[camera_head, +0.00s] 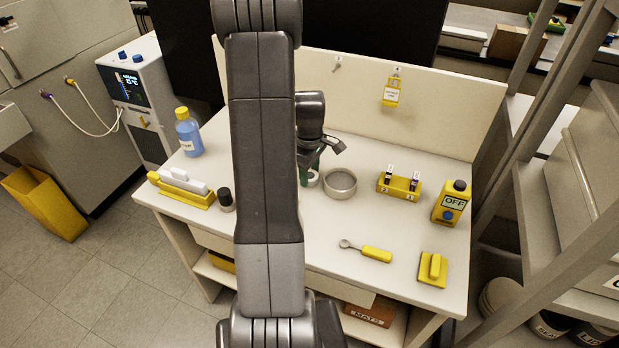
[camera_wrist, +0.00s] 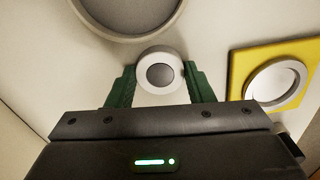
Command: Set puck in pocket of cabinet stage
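A small round white piece with a grey centre, which looks like the puck (camera_wrist: 161,74), sits between the two green fingers of my gripper (camera_wrist: 161,84) in the wrist view. The fingers lie against its sides with no clear gap. In the head view my gripper (camera_head: 309,166) points down at the bench, with the pale puck (camera_head: 313,179) at its tips. Whether the puck rests on the bench or is just above it is unclear. A yellow square block with a round white-rimmed recess (camera_wrist: 275,83) lies right of the puck in the wrist view. I cannot tell whether it is the stage pocket.
A round grey dish (camera_head: 340,185) stands close beside the gripper. A blue bottle (camera_head: 188,136) stands at left. My arm hides the bench middle.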

